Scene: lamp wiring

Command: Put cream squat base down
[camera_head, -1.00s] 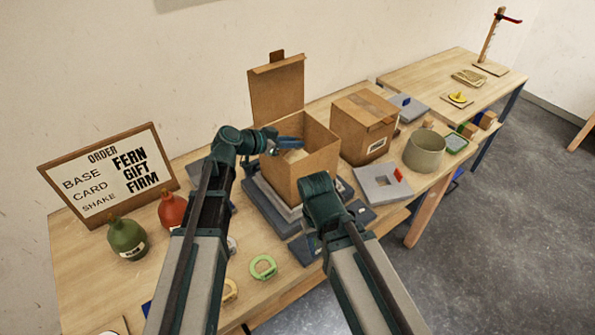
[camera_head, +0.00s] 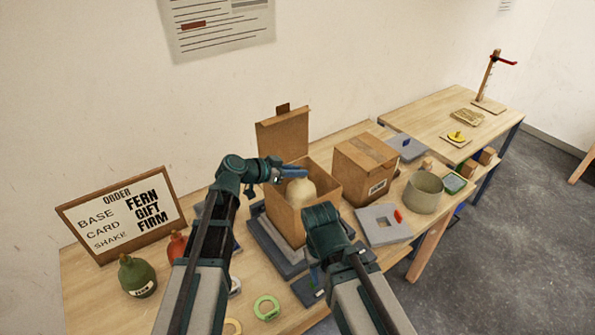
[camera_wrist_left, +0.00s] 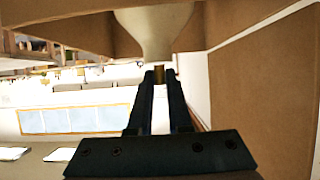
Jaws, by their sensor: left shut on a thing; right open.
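The cream squat base (camera_head: 301,191) is a rounded pale body with a narrow neck. It shows in the mouth of the open cardboard box (camera_head: 322,194), and its lower part is hidden by the box wall. My left gripper (camera_head: 298,174) is shut on its neck. The left wrist view shows the fingers (camera_wrist_left: 159,78) meeting at the neck of the base (camera_wrist_left: 155,30), with cardboard walls around. My right gripper (camera_head: 315,274) is low in front of the box, open, and mostly hidden by its own arm.
The order sign (camera_head: 122,217), a green bottle (camera_head: 137,276) and a red bottle (camera_head: 177,246) are at left.

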